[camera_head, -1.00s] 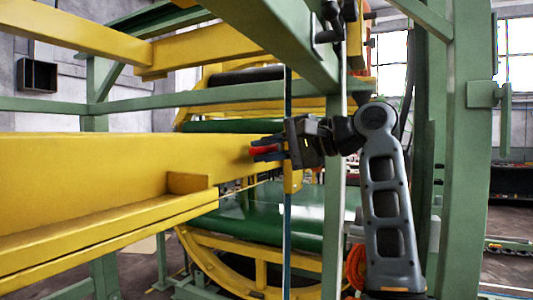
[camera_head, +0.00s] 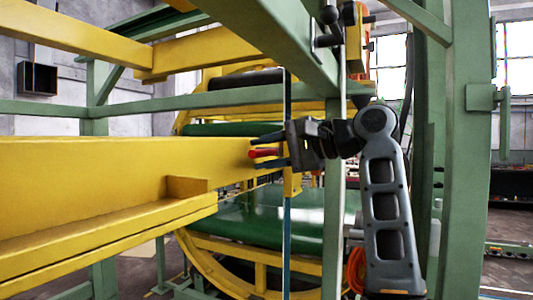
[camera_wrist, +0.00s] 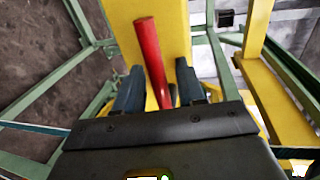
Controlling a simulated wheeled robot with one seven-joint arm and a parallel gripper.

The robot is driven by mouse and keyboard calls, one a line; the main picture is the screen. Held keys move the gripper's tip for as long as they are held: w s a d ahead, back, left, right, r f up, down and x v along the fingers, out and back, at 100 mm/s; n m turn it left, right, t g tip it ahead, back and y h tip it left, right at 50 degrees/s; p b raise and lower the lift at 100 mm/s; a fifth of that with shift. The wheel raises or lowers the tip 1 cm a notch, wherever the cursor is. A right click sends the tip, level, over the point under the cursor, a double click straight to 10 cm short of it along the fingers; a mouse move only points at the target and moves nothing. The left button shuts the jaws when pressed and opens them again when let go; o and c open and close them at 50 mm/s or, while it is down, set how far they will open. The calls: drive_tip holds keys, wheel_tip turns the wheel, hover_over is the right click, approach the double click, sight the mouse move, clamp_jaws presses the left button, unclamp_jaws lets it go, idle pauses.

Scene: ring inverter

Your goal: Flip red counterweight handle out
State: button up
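The red counterweight handle (camera_head: 263,152) is a thin red rod beside the end of the yellow beam in the head view. My gripper (camera_head: 268,151) is at it, with one dark finger above the rod and one below. In the wrist view the red handle (camera_wrist: 151,58) runs between my gripper's two fingers (camera_wrist: 158,88) and sticks out past their tips, slightly tilted. Gaps show on both sides of the rod, so the fingers are open around it. The rod's base is hidden behind my gripper's body.
The large yellow beam (camera_head: 90,180) fills the left. A green upright post (camera_head: 333,230) and a thin vertical rod (camera_head: 287,240) stand close to my arm. A green roller belt (camera_head: 260,222) lies behind.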

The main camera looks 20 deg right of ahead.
drive_tip(key=b+v, duration=0.1)
drive_tip(key=v, duration=0.6)
drive_tip(key=shift+s+d+b, duration=0.25)
drive_tip(key=shift+b, duration=0.15)
